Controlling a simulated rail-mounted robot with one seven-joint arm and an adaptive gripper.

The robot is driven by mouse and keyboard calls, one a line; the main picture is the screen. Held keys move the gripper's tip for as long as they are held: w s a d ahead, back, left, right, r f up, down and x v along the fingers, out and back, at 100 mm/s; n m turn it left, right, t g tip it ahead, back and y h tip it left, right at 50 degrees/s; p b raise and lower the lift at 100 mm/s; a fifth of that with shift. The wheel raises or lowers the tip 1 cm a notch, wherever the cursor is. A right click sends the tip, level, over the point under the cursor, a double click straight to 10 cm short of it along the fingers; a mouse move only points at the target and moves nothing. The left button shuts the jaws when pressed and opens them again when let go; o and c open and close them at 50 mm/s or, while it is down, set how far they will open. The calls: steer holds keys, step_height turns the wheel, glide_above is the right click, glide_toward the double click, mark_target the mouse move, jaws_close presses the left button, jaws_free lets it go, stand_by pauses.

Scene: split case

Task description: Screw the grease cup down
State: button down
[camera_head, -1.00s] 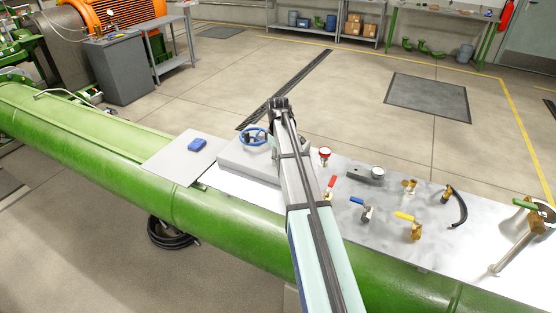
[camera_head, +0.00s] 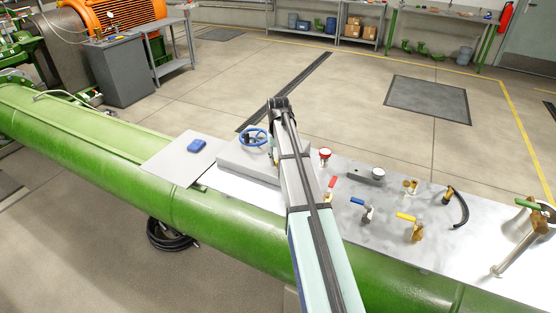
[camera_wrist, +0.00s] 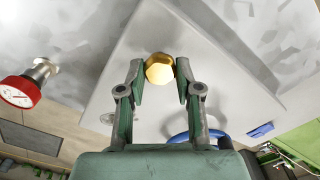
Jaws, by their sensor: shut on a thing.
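The grease cup (camera_wrist: 160,66) is a brass, faceted cap in the upper middle of the wrist view, standing on a light grey block (camera_wrist: 215,90). My gripper (camera_wrist: 160,77) has one green-grey finger on each side of the cup and is shut on it. The cup's lower part and thread are hidden. In the head view my arm hides most of the gripper and the cup, above the right part of the grey block (camera_head: 235,163).
A blue handwheel (camera_head: 253,137) stands close beside my gripper at the block. A red-rimmed gauge (camera_head: 325,154) stands to the right. Red, blue (camera_head: 358,202) and yellow (camera_head: 406,217) valve levers share the metal plate. A blue item (camera_head: 197,146) lies on the left plate.

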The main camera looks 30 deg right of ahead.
steer(key=m, duration=0.4)
steer(key=shift+f+m, duration=0.1)
steer(key=shift+m, duration=0.2)
steer(key=m, duration=0.3)
steer(key=shift+m, duration=0.4)
steer(key=m, duration=0.4)
steer(key=shift+s+b, duration=0.1)
steer(key=shift+b, duration=0.2)
steer(key=m, duration=0.8)
steer(key=shift+m, duration=0.3)
steer(key=m, duration=0.3)
steer(key=shift+m, duration=0.3)
steer(key=m, duration=0.8)
steer(key=shift+m, duration=0.3)
